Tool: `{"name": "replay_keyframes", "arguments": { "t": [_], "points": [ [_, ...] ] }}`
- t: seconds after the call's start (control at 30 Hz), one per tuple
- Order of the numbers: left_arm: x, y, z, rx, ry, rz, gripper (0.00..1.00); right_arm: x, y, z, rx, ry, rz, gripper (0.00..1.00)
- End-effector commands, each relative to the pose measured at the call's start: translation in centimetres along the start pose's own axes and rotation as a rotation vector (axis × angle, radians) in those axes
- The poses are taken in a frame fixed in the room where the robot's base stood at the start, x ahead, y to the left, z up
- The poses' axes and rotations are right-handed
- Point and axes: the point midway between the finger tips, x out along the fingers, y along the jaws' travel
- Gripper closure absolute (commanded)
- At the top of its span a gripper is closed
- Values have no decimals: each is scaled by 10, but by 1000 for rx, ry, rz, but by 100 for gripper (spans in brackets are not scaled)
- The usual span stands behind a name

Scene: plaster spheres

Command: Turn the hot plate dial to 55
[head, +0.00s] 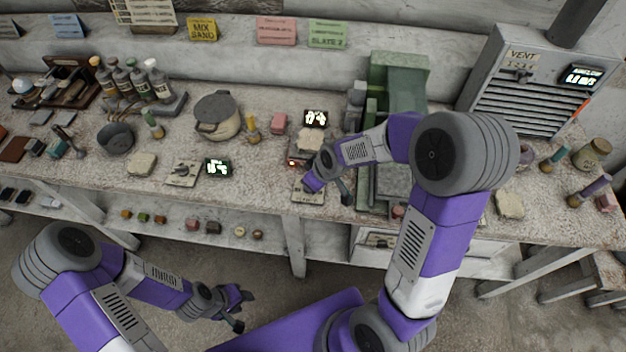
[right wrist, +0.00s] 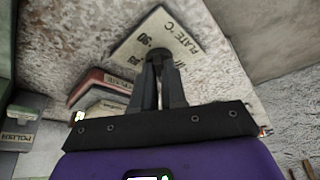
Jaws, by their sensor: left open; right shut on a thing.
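The hot plate dial (right wrist: 157,48) is a dark round knob on a pale panel (right wrist: 186,42) lettered "PLATE °C" in the right wrist view. My right gripper (right wrist: 157,72) is shut on this knob, its fingers covering part of it and of the scale. The pointer and its reading cannot be made out. In the head view the panel (head: 308,197) lies at the bench's front edge, mostly behind my right gripper (head: 312,186). My left gripper (head: 240,308) is open and empty, low in front of the bench.
A lit display (head: 316,118) stands behind the panel; its digits are unclear. Another dial panel (head: 183,172) with a lit display (head: 217,167) sits to the left. A lidded pot (head: 217,116) and green machine (head: 398,85) stand behind. A vent box (head: 530,80) is at right.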

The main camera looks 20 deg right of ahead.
Motion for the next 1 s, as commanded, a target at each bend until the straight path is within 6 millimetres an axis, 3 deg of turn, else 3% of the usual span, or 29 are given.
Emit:
{"name": "replay_keyframes", "arguments": {
  "t": [0.47,1.0],
  "points": [
    [-23,8,1,0,0,0,57,-2,-7,-3,369,-4,157,100],
    [-69,26,3,0,0,0,57,-2,-10,-6,847,-4,357,100]
  ]
}}
